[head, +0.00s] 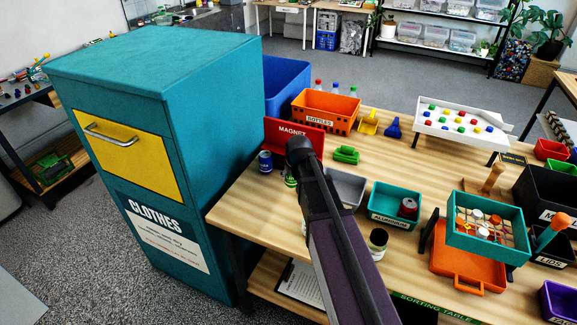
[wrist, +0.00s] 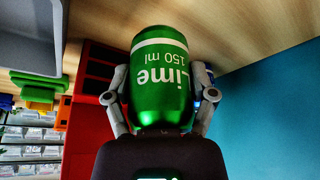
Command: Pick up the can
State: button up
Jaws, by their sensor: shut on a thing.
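A green can (wrist: 160,78) with white "Lime 150 ml" lettering, upside down in the picture, fills the middle of the wrist view. My gripper (wrist: 160,98) is shut on it, with one finger against each side. In the head view a sliver of the green can (head: 290,180) shows beside my arm, near the table's left end; my arm hides the rest of it and the fingers. I cannot tell whether the can touches the table. A blue can (head: 265,161) stands just left of it.
The red "MAGNET" board (head: 293,135) is close behind the can. A grey bin (head: 346,188) and a teal "ALUMINIUM" bin (head: 394,205) holding a dark red can (head: 408,207) are to the right. The tall teal clothes bin (head: 215,110) borders the table's left side.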

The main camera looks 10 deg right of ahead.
jog(key=s, duration=0.2)
jog(key=s+d, duration=0.1)
jog(key=s, duration=0.4)
jog(key=shift+s+d+r+p, duration=0.2)
jog(key=shift+s+r+p, duration=0.1)
jog(key=shift+s+r, duration=0.1)
jog(key=shift+a, duration=0.1)
dwell(0.5)
